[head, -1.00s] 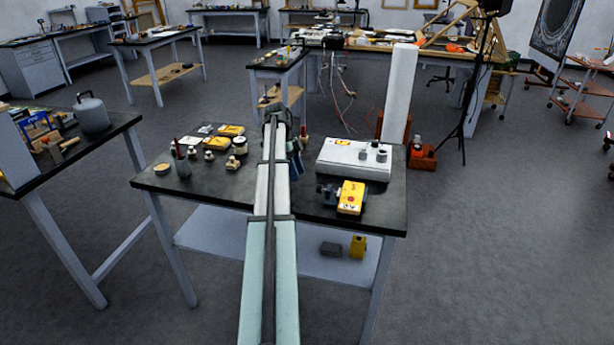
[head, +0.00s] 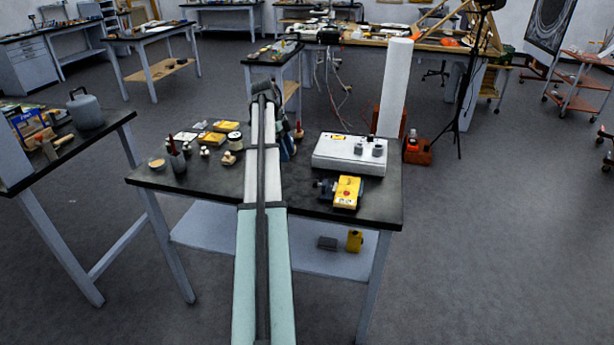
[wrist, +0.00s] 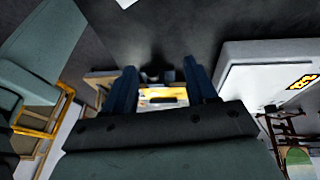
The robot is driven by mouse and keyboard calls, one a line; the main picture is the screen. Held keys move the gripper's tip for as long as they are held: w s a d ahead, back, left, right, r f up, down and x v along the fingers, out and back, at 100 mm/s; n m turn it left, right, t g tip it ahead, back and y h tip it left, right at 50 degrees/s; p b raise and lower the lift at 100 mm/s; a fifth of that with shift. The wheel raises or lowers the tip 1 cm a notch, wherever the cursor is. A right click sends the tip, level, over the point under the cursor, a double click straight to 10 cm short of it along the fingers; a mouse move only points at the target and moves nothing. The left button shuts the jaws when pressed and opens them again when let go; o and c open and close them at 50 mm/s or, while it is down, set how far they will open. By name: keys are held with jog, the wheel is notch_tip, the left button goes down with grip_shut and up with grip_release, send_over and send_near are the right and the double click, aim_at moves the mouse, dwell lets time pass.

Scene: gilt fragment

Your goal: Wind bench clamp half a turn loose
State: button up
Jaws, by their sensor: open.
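On the near black-topped bench (head: 225,192), a small dark clamp-like piece (head: 323,188) sits against the left side of a yellow block (head: 347,192). I take this dark piece to be the bench clamp, but its handle is too small to make out. My gripper (head: 287,147) is mostly hidden behind my arm, over the bench, up and left of the clamp. In the wrist view, the two dark blue fingers (wrist: 160,68) stand apart. Between them, farther off, show a yellow block (wrist: 163,94) and a small dark part (wrist: 152,76). I see no contact.
A white box with grey knobs (head: 350,155) stands right of my gripper and behind the yellow block; its side fills the right of the wrist view (wrist: 240,90). Small bottles, jars and yellow boxes (head: 212,139) crowd the bench left of my arm. The bench's front middle is bare.

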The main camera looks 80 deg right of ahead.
aim_at(316, 184)
jog(key=s+a+r+h, duration=0.3)
jog(key=s+a+r, duration=0.2)
jog(key=a, duration=0.3)
jog(key=shift+m, duration=0.3)
jog(key=x, duration=0.4)
jog(key=d+x, duration=0.1)
jog(key=x, duration=0.4)
jog(key=d+x, duration=0.1)
jog(key=x, duration=0.3)
jog(key=shift+s+f, duration=0.15)
jog(key=shift+s, duration=0.1)
jog(key=shift+c, duration=0.5)
jog(key=c, duration=1)
jog(key=shift+o, duration=0.2)
jog(key=shift+d+y, duration=0.45)
jog(key=shift+y, duration=0.45)
jog(key=shift+n+y, duration=0.5)
jog(key=shift+y, duration=0.7)
